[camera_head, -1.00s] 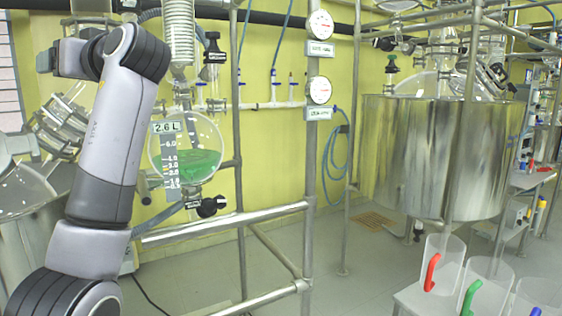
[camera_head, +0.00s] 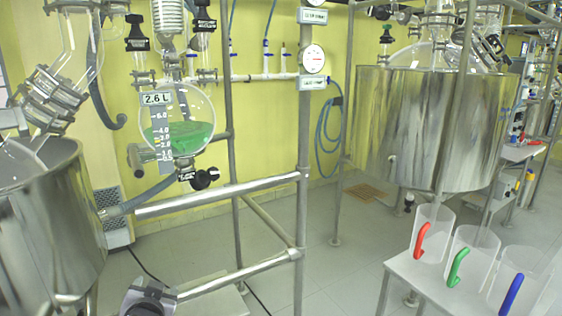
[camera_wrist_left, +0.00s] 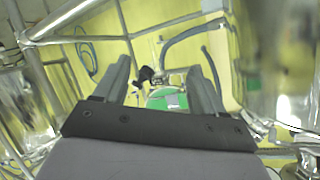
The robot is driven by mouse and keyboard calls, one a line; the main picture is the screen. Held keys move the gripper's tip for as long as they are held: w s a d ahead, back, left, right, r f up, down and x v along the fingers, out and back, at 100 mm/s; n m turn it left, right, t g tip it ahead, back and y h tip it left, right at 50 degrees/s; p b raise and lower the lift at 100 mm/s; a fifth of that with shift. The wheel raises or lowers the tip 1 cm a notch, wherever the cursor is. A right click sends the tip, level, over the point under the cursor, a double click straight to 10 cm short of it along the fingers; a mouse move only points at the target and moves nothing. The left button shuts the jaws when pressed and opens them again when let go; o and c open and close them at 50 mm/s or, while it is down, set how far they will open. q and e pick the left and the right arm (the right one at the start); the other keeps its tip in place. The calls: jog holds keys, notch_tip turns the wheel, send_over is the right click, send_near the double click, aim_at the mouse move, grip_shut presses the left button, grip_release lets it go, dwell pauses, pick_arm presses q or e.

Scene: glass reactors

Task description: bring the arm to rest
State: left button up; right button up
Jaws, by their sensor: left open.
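My left arm shows in the head view only as a small grey link (camera_head: 148,298) at the bottom edge; its gripper is outside that view. In the left wrist view my left gripper (camera_wrist_left: 163,78) is open, its two fingers apart with nothing between them. Beyond the fingers is the round glass flask with green liquid (camera_wrist_left: 166,99), some distance away. In the head view this flask (camera_head: 197,112) hangs on the frame, with a 2.6 L label and a scale. My right gripper is in neither view.
A steel vessel (camera_head: 62,230) stands at the left and another (camera_head: 432,125) at the right. Metal rails (camera_head: 225,193) cross the middle. Beakers with a red handle (camera_head: 421,240), a green handle (camera_head: 458,268) and a blue handle (camera_head: 511,293) stand on a low table (camera_head: 403,268). Grey floor lies between.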

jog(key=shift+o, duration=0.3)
pick_arm(q)
jog(key=s+d+f+h, duration=0.2)
jog(key=s+f, duration=0.4)
jog(key=s, duration=0.3)
jog(key=s+d+f+g+h, duration=0.1)
jog(key=s+d+f+h, duration=0.1)
jog(key=s+f, duration=0.4)
jog(key=s+d+f+g+h, duration=0.1)
jog(key=s+f, duration=0.5)
jog(key=s, duration=0.7)
jog(key=shift+s+d+m+h, duration=0.35)
jog(key=shift+d+h, duration=0.35)
jog(key=shift+d, duration=0.4)
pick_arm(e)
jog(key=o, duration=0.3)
pick_arm(q)
jog(key=c, duration=0.5)
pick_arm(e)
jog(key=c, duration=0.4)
pick_arm(q)
jog(key=shift+s+a+g, duration=0.1)
jog(key=shift+a+g, duration=0.05)
jog(key=shift+g, duration=0.15)
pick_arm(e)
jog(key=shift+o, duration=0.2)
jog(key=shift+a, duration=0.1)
